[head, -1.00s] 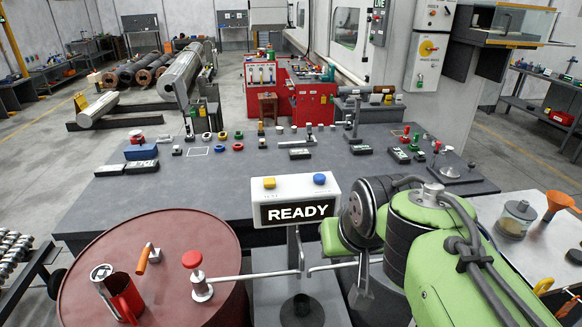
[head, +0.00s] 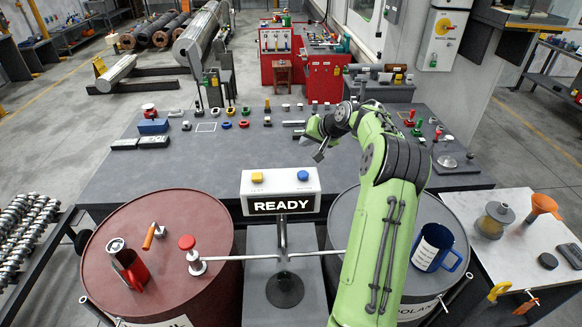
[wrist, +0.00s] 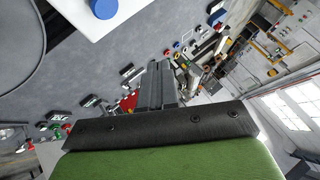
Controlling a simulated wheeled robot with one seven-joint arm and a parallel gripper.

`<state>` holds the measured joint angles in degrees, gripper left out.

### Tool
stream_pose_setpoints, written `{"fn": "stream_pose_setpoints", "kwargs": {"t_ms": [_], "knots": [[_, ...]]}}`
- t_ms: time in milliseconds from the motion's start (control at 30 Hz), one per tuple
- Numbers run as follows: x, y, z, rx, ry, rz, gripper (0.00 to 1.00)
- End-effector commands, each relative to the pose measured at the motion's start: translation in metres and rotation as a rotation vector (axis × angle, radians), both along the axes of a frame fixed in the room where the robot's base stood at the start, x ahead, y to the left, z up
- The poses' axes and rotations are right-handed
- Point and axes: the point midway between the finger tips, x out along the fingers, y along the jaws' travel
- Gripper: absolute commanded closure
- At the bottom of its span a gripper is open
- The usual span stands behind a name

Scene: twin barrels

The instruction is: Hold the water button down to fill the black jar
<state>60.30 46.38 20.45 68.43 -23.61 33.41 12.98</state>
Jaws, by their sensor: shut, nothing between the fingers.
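A white control box (head: 281,191) reads READY. On its top are a yellow button (head: 257,177) at left and a blue button (head: 303,175) at right; their small labels are unreadable. The blue button (wrist: 103,8) also shows at the top of the wrist view, with part of the box. The black jar (head: 286,290) stands upright and open-topped on a grey stand below the box, between the barrels. My gripper (head: 319,155) is shut and empty, beyond the blue button and slightly right of it in the head view, apart from it. The shut fingers (wrist: 157,78) show in the wrist view.
A grey barrel (head: 455,218) carries a blue mug (head: 440,250), partly behind my arm. Pipes run from the barrels to the middle. A grey bench (head: 180,170) with small parts lies behind.

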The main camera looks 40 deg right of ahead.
Motion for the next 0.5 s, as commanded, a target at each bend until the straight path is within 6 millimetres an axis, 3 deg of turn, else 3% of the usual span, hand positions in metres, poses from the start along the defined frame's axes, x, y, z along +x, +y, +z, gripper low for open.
{"fn": "stream_pose_setpoints", "kwargs": {"t_ms": [300,500], "knots": [[0.0,0.001,-0.007,-0.001,0.003,0.002,1.0],[0.0,0.002,-0.028,0.0,0.005,0.003,1.0]]}}
